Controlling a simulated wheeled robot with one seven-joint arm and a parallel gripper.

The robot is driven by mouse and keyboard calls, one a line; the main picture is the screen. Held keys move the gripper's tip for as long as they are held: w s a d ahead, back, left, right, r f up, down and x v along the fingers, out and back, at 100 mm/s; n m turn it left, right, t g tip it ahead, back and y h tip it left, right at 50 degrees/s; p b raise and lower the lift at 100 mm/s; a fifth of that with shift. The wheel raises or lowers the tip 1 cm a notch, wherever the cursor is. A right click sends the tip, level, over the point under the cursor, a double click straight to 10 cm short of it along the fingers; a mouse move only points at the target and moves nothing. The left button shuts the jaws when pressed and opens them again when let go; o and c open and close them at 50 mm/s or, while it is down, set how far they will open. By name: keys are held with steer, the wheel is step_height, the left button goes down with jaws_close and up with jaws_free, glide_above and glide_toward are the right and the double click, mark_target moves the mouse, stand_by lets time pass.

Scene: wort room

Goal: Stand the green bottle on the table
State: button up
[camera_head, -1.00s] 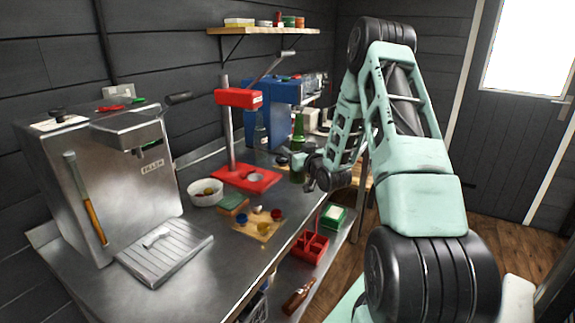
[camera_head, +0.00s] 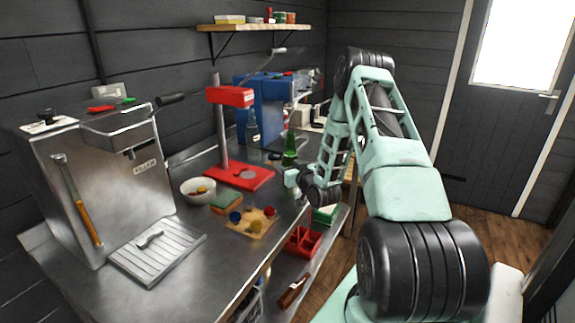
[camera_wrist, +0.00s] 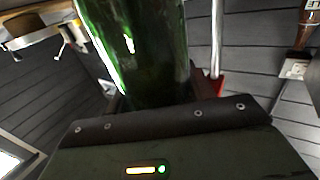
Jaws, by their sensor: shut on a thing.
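The green bottle (camera_head: 290,151) is upright or nearly so in the head view, near the far right edge of the steel table (camera_head: 190,238). My gripper (camera_head: 290,172) is shut on it. In the wrist view the dark green glass (camera_wrist: 140,50) fills the upper middle, just beyond my gripper (camera_wrist: 160,112), and looks tilted there. The bottle's base is hidden, so I cannot tell whether it touches the table.
The red press (camera_head: 240,177) stands left of the bottle, with a clear bottle (camera_head: 252,128) and a blue machine (camera_head: 268,98) behind. A red crate (camera_head: 302,241) sits lower down.

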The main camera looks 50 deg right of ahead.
steer(key=o, duration=1.4)
steer(key=shift+r, duration=0.1)
steer(key=b+v, duration=0.3)
steer(key=v, duration=0.8)
steer(key=w+a+r+n+g+y, duration=0.1)
steer(key=w+a+n+g+y, duration=0.25)
steer(key=a, duration=1.05)
steer(key=w+a+r+n+g+y, duration=0.1)
steer(key=w+a+n+g+y, duration=0.25)
steer(key=a, duration=1.05)
steer(key=s+a+r+n+g+y, duration=0.1)
steer(key=s+a+g, duration=0.2)
steer(key=s+a, duration=0.35)
steer(key=s+a+r+n+g, duration=0.15)
steer(key=s+a, duration=0.25)
steer(key=a, duration=0.5)
steer(key=s+a+r+g, duration=0.1)
steer(key=s+a, duration=0.1)
steer(key=s, duration=0.4)
steer(key=s+a+r+n+g, duration=0.1)
steer(key=s+a+g, duration=0.1)
steer(key=s, duration=0.4)
steer(key=s+a+r+n+g+h, duration=0.1)
steer(key=s+g, duration=0.1)
steer(key=s, duration=0.4)
steer(key=shift+s+a+r+g, duration=0.15)
steer(key=shift+a+g, duration=0.1)
steer(key=shift+a, duration=0.15)
